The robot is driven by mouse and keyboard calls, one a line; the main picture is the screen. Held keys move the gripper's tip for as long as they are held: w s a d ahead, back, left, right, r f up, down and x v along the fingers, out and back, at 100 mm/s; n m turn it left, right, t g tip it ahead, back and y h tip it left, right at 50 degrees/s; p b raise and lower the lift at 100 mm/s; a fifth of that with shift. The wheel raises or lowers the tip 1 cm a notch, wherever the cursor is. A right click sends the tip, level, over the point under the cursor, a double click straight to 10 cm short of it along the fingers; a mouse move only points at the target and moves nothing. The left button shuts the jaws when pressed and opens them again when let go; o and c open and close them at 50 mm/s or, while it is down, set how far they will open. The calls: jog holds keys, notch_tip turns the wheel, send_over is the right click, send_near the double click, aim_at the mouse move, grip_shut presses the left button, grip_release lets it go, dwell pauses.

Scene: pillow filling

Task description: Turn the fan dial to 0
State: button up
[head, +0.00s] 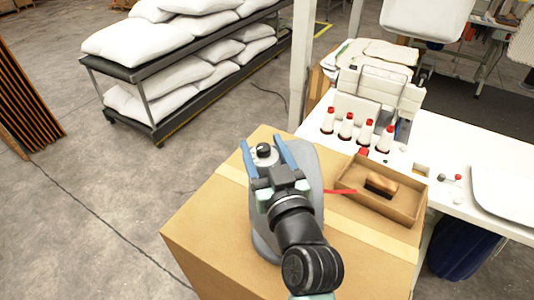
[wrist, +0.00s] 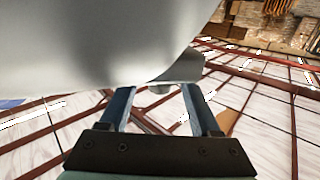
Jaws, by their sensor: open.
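The grey fan (head: 311,168) stands on a large cardboard box, partly hidden behind my arm. A small black dial (head: 264,150) with a light base shows at its far end. My gripper (head: 262,142) is open, with one blue finger on each side of the dial in the head view. I cannot tell whether the fingers touch it, and its pointer setting is too small to read. In the wrist view, my gripper (wrist: 159,90) is open below a smooth grey surface (wrist: 80,45). A small grey knob-like part shows between its fingertips; I cannot tell whether it is the dial.
The cardboard box (head: 205,215) bears the fan and an open brown tray (head: 410,212) holding a brush. Several red-topped white spools (head: 346,126) stand on the white table (head: 440,150) at right. A rack (head: 150,70) of white pillows stands behind.

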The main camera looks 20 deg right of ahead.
jog(key=s+b, duration=0.1)
jog(key=s, duration=0.3)
jog(key=s+b, duration=0.2)
jog(key=s, duration=0.1)
jog(key=s+a+b, duration=0.1)
jog(key=s+b, duration=0.1)
jog(key=s, duration=0.2)
jog(key=shift+s+f, duration=0.15)
jog(key=shift+s, duration=0.2)
jog(key=shift+s+a+b, duration=0.15)
jog(key=shift+s+b, duration=0.15)
jog(key=shift+s, duration=0.3)
jog(key=shift+w+a+m+g+h+p, duration=0.75)
jog(key=shift+a+m+g+h, duration=0.35)
jog(key=shift+a+m+h, duration=1.7)
jog(key=shift+n+h, duration=0.5)
jog(key=shift+n, duration=0.1)
jog(key=x, duration=0.4)
jog(key=b+x, duration=0.1)
jog(key=x, duration=0.3)
jog(key=r+b+x, duration=0.1)
jog(key=x, duration=0.3)
jog(key=shift+s+d, duration=0.1)
jog(key=shift+d, duration=0.3)
jog(key=shift+w+d+f, duration=0.15)
jog(key=shift+w+d, duration=0.1)
jog(key=shift+w, duration=0.3)
